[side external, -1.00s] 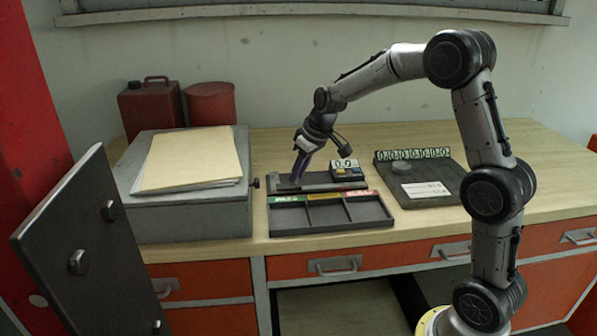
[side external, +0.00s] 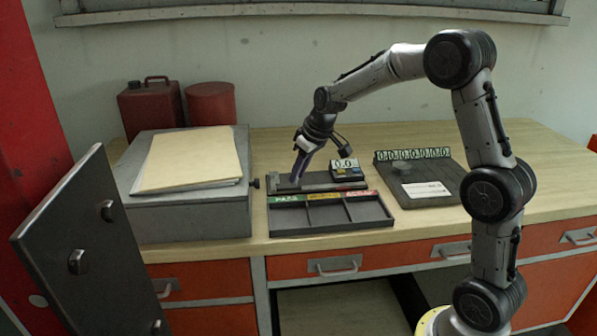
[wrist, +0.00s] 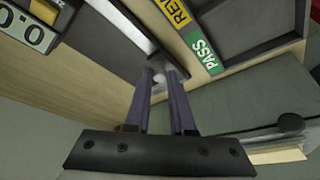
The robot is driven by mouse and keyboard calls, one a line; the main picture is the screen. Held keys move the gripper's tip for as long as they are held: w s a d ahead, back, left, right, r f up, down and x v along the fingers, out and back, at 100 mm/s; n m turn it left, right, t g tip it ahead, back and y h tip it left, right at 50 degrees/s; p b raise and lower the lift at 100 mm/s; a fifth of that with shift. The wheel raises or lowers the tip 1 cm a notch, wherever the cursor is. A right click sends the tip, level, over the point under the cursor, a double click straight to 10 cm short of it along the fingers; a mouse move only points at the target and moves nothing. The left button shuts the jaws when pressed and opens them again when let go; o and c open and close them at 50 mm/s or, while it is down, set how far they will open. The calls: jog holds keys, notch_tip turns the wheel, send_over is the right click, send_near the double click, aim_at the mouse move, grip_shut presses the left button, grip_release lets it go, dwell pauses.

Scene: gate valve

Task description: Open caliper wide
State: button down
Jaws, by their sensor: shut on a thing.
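The caliper (side external: 318,187) is a dark flat device on the bench with a light rail and a display (side external: 344,164) at its right end that seems to read 0.0. My gripper (side external: 295,181) reaches down to the caliper's left part. In the wrist view, my gripper (wrist: 161,72) has its two purple fingers close together around a small pale rounded part (wrist: 159,79) at the end of the rail (wrist: 126,22). It is shut on this part, which seems to be the caliper's jaw or its handle. The fingers hide much of it.
A three-compartment tray (side external: 330,232) with coloured labels sits just in front of the caliper. A grey box (side external: 190,220) with papers stands close to the left. A dark pad (side external: 420,177) with a row of digits lies to the right. The far right bench top is clear.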

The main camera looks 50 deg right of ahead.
jog(key=shift+r, duration=0.1)
jog(key=s+d, duration=0.5)
jog(key=shift+d, duration=0.1)
jog(key=c, duration=0.8)
grip_release()
jog(key=shift+o, duration=0.2)
jog(key=shift+s, duration=0.1)
jog(key=v, duration=1.3)
jog(key=shift+s+r, duration=0.15)
jog(key=shift+r, duration=0.15)
